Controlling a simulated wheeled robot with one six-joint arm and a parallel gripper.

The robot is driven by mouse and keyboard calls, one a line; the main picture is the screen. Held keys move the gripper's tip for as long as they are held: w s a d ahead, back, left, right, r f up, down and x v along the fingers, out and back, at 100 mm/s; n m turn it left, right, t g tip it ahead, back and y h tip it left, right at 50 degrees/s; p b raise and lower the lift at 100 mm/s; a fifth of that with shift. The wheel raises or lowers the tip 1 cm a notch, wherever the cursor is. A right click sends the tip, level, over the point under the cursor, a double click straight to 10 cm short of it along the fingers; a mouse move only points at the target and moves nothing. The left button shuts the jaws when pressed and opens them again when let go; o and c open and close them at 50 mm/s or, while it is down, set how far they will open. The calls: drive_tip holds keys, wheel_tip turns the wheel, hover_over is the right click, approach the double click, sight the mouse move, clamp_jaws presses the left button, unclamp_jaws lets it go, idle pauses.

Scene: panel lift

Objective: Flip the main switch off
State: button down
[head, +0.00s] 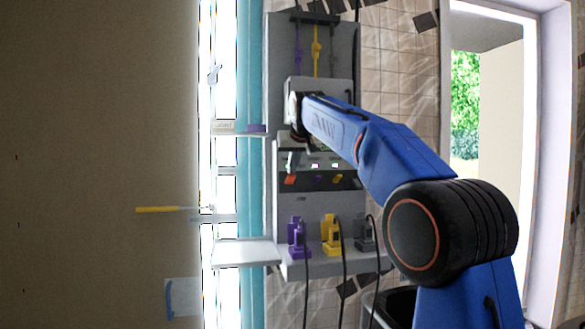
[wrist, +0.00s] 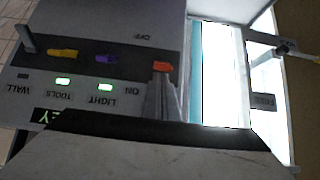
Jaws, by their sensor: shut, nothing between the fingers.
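The main switch is an orange lever (head: 290,179) at the left end of the switch row in the head view. It also shows in the wrist view (wrist: 162,67), where the picture is upside down, between the OFF and ON labels. I cannot tell its exact lever position. My gripper (head: 291,163) is shut and empty. Its fingertips (wrist: 162,88) are right by the orange lever on the ON-label side; contact is unclear. Purple (wrist: 106,59) and yellow (wrist: 63,52) levers stand beside it. Green lamps (wrist: 105,87) are lit at LIGHT and TOOLS; the WALL lamp (wrist: 23,76) is dark.
Below the switches, purple (head: 297,236), yellow (head: 331,235) and grey (head: 364,234) plugs with black cables sit on a ledge. A white shelf (head: 246,252) juts out at the left. A yellow-handled rod (head: 160,209) stands out at the far left.

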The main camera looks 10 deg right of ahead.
sight(294, 175)
drive_tip(key=shift+s+f+t, duration=0.3)
drive_tip(key=shift+s+t, duration=0.05)
drive_tip(key=shift+t, duration=0.25)
drive_tip(key=shift+s+f+t, duration=0.45)
drive_tip(key=shift+f+t, duration=0.05)
drive_tip(key=shift+f, duration=0.2)
drive_tip(key=shift+s+f+t, duration=0.4)
drive_tip(key=shift+f+t, duration=0.1)
drive_tip(key=shift+f, duration=0.2)
drive_tip(key=shift+r, duration=0.3)
drive_tip(key=shift+r, duration=0.55)
